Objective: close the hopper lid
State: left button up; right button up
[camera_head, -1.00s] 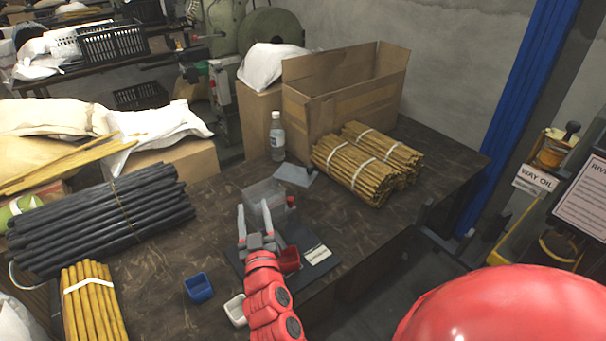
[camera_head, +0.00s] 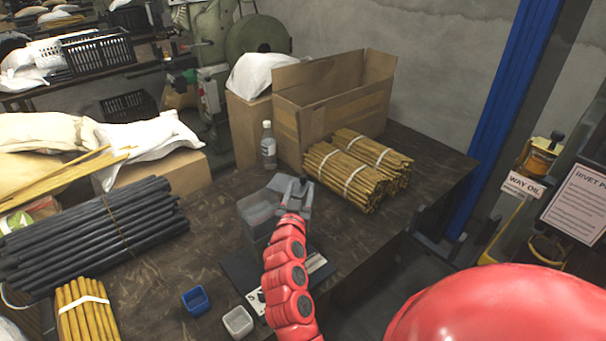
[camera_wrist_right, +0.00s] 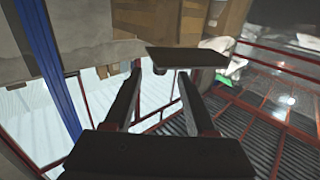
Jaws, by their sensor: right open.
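My right gripper (camera_head: 294,186) is open at the hopper's right rear, fingers pointing away. The gripper hides most of the raised lid there, so contact cannot be told. In the right wrist view a dark flat panel (camera_wrist_right: 190,58), perhaps the lid, lies just beyond the open fingertips (camera_wrist_right: 160,78). Nothing shows clamped between the fingers. My left gripper is out of view.
A clear bottle (camera_head: 268,146) and a cardboard box (camera_head: 335,108) stand behind the hopper. Bundled yellow rods (camera_head: 345,178) lie to the right.

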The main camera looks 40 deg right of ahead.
aim_at(302, 181)
jog(key=shift+p+x, duration=0.35)
jog(key=shift+x, duration=2.25)
jog(key=shift+f, duration=0.1)
grip_shut()
